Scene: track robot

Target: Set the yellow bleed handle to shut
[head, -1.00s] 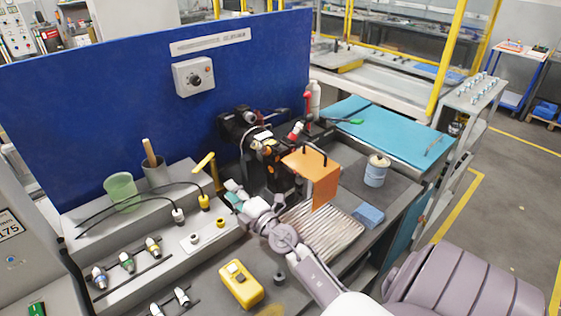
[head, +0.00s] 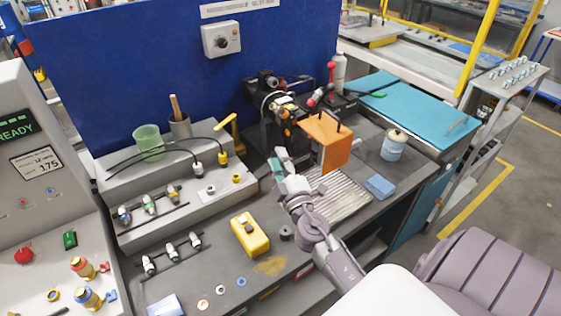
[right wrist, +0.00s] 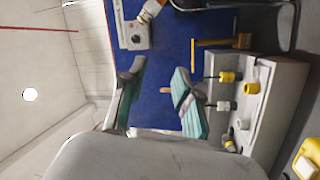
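The yellow bleed handle (head: 226,121) is a bar on an upright yellow stem at the back right end of the grey stepped bench, in front of the blue panel. Its bar slants in the head view. It also shows in the right wrist view (right wrist: 222,43), upper right, beyond the fingers and not touched. My right gripper (head: 281,160) is to the right of the handle and apart from it, beside the orange plate. In the right wrist view its two teal-padded fingers (right wrist: 160,90) are spread with nothing between them. My left gripper is not in view.
An orange plate (head: 326,143) and dark machine parts stand close behind and right of my right gripper. Two black hoses with fittings (head: 197,169) lie left of the handle. A green cup (head: 148,140) and a yellow box (head: 249,236) stand on the bench.

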